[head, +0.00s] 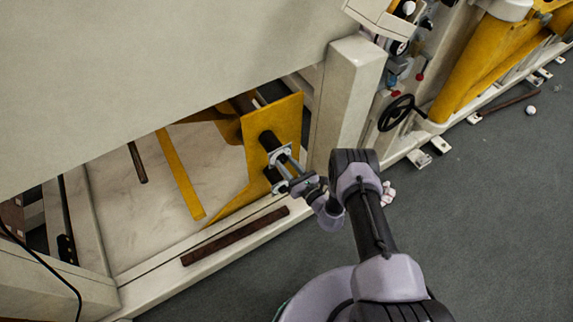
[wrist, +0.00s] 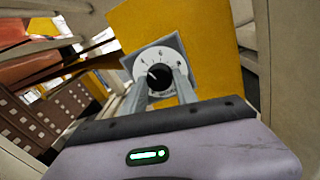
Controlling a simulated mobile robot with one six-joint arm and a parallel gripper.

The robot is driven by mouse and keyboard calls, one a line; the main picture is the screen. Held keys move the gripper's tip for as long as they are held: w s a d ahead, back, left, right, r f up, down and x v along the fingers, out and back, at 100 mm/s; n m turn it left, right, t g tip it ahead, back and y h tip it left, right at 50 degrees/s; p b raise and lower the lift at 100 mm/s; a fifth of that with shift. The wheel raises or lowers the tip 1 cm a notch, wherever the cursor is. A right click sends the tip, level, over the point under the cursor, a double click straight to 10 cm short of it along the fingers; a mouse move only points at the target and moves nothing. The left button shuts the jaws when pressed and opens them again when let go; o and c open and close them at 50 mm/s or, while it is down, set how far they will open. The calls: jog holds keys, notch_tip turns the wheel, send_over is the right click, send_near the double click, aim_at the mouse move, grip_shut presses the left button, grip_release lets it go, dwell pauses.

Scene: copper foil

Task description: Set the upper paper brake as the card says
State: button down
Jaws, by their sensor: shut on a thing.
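A yellow plate (head: 287,117) stands inside the machine's opening and carries a dark round part (head: 268,139) near my gripper (head: 281,172). In the wrist view, a grey square plate on the yellow panel (wrist: 205,30) bears a round white dial (wrist: 144,60) with small dark marks. My gripper (wrist: 161,84) is shut on the dial's black knob (wrist: 159,77), with one finger on each side. A white line on the knob points up and left. The figures are too small to read surely. The fingers hide the dial's lower part. I make out no card.
A pale upright post (head: 350,95) stands right of the opening, close to my arm. A pale beam with a dark brown strip (head: 235,236) runs along the floor in front. A black handwheel (head: 397,113) is further right. The grey floor (head: 480,220) at right is mostly clear.

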jog(key=m+b, duration=0.1)
jog(key=m, duration=0.3)
jog(key=shift+s+f+b, duration=0.1)
jog(key=shift+f+b, duration=0.05)
jog(key=shift+b, duration=0.2)
jog(key=m, duration=0.7)
jog(key=shift+a+t, duration=0.1)
jog(key=shift+t, duration=0.3)
jog(key=m, duration=0.5)
jog(key=shift+a+m+t, duration=0.1)
jog(key=shift+m+t, duration=0.2)
jog(key=shift+s+m+h, duration=0.1)
jog(key=shift+m+h, duration=0.3)
jog(key=shift+m, duration=1.9)
jog(key=c, duration=0.9)
grip_release()
jog(key=shift+r, duration=0.2)
jog(key=shift+c, duration=0.2)
